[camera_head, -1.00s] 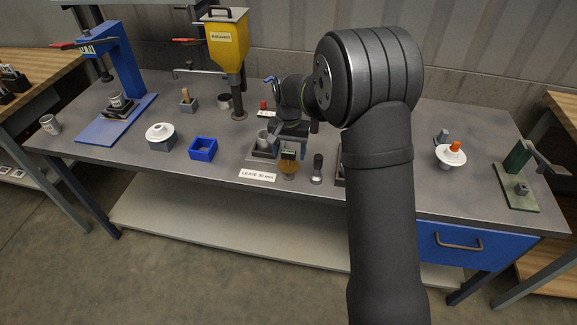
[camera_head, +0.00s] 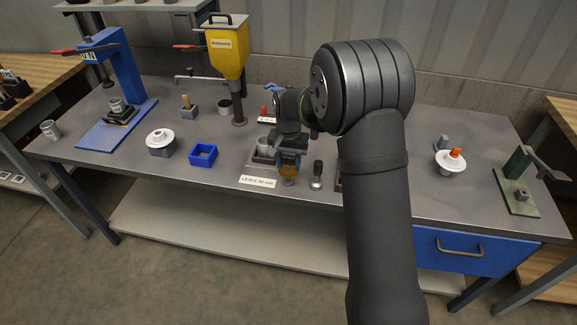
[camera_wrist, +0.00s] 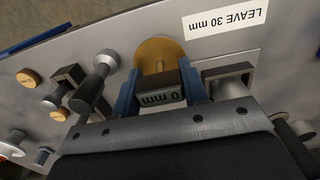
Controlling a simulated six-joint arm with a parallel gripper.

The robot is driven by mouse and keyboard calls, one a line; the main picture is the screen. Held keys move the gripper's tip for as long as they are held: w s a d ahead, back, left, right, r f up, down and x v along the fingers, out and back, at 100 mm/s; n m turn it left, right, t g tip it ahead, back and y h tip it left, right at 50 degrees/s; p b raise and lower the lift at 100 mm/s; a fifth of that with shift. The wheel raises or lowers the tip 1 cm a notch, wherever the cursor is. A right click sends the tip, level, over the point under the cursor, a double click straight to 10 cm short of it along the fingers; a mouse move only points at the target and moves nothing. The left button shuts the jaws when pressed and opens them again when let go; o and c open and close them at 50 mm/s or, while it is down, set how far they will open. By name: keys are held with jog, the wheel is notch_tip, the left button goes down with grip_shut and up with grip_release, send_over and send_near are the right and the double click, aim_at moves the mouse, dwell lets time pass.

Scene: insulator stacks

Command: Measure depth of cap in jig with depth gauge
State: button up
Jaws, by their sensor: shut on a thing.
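The depth gauge is a dark block with a green display reading "0 mm" (camera_wrist: 160,92) in the wrist view. It is at a round golden-brown stand (camera_wrist: 155,57), which also shows in the head view (camera_head: 288,172). My gripper (camera_wrist: 158,84) has its blue fingers shut on the two sides of the gauge; in the head view my gripper (camera_head: 289,158) hides most of it. The jig with a grey metal cup, the cap (camera_head: 264,144), stands just left of my gripper in the head view. In the wrist view the jig (camera_wrist: 235,72) is right of the fingers, partly hidden.
A "LEAVE 30 mm" label (camera_head: 257,182) lies in front of the jig. A dark-knobbed tool (camera_head: 317,174) stands close to the right. A blue tray (camera_head: 203,154), white-disc part (camera_head: 160,138) and yellow hopper (camera_head: 226,50) are left.

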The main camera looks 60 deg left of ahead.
notch_tip(320, 180, up, 9)
jog(key=shift+a+f, duration=0.1)
jog(key=shift+a, duration=0.05)
jog(key=a+r, duration=0.4)
jog(key=a, duration=1)
notch_tip(320, 180, down, 9)
dwell(0.5)
jog(key=shift+d+f, duration=0.1)
jog(key=shift+f, duration=0.85)
dwell(1.1)
dwell(0.7)
jog(key=o, duration=1.2)
notch_tip(320, 180, up, 17)
jog(key=shift+r, duration=0.2)
